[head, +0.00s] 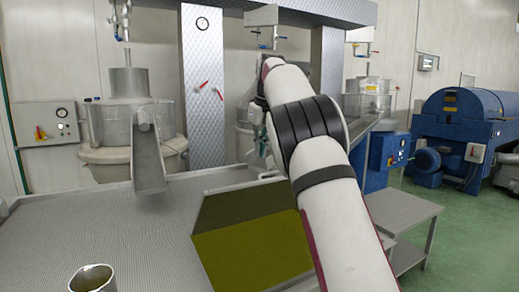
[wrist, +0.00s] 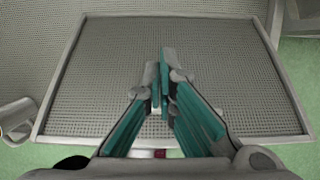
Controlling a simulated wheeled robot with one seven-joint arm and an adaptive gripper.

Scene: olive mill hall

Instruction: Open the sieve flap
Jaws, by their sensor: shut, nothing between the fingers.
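The sieve flap (wrist: 230,65) fills most of the wrist view as a grey mesh panel in a pale metal frame. My gripper (wrist: 158,68) is in front of its middle, fingers together and empty. Whether the fingertips touch the mesh cannot be told. In the head view my gripper (head: 263,150) shows only as a bit of teal beside my arm, which hides the rest. Below it, in the mesh deck (head: 110,225), is a dark olive and yellow area (head: 250,250) with a pale rim along its upper edge. The flap's exact angle is unclear.
A metal cup (head: 93,279) stands at the deck's front left. A chute (head: 148,160) from a steel hopper reaches over the deck. A grey side table (head: 402,212) stands right of my arm. Green floor (head: 460,240) is open farther right.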

